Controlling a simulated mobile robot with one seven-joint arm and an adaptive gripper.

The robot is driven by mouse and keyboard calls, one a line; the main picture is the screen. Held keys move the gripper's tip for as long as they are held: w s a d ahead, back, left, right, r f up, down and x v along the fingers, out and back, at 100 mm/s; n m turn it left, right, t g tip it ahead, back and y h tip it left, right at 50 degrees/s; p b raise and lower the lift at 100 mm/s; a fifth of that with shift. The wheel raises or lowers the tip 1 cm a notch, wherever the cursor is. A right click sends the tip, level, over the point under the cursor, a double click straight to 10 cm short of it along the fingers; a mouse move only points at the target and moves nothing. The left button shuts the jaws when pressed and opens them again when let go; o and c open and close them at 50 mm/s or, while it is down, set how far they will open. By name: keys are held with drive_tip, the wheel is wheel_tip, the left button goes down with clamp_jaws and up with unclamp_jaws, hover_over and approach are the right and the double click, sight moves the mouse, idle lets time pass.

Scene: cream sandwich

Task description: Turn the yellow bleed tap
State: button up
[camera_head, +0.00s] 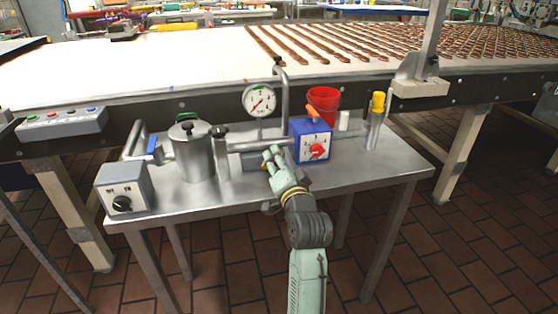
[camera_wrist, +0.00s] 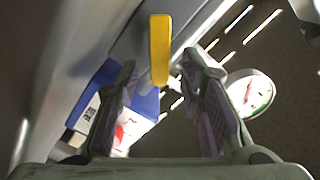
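The yellow bleed tap (camera_wrist: 160,50) shows in the wrist view as a flat yellow lever on a grey metal body, at the top centre. My gripper (camera_wrist: 160,72) is open, with one finger on each side of the lever's lower end. A gap shows between the lever and each finger, and I cannot tell how deep the lever sits between them. In the head view my gripper (camera_head: 271,155) is at the pipework between the gauge and the blue box, and the tap there is hidden or too small to make out.
The round gauge (camera_head: 259,100) and the blue box with a red knob (camera_head: 317,151) stand close to my gripper. A red bucket (camera_head: 323,103), a yellow-topped cylinder (camera_head: 377,104), a steel pot (camera_head: 193,153) and a grey switch box (camera_head: 124,189) share the steel table (camera_head: 225,198).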

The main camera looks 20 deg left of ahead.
drive_tip(key=shift+c, duration=0.6)
clamp_jaws()
drive_tip(key=shift+w+d+f+m+p, duration=0.15)
drive_tip(key=shift+d+f+m+p, duration=0.05)
drive_tip(key=shift+m+p, duration=0.9)
drive_tip(key=shift+d+f+m, duration=0.1)
drive_tip(key=shift+f+m, duration=0.2)
drive_tip(key=shift+m, duration=0.2)
drive_tip(key=shift+o, duration=0.6)
unclamp_jaws()
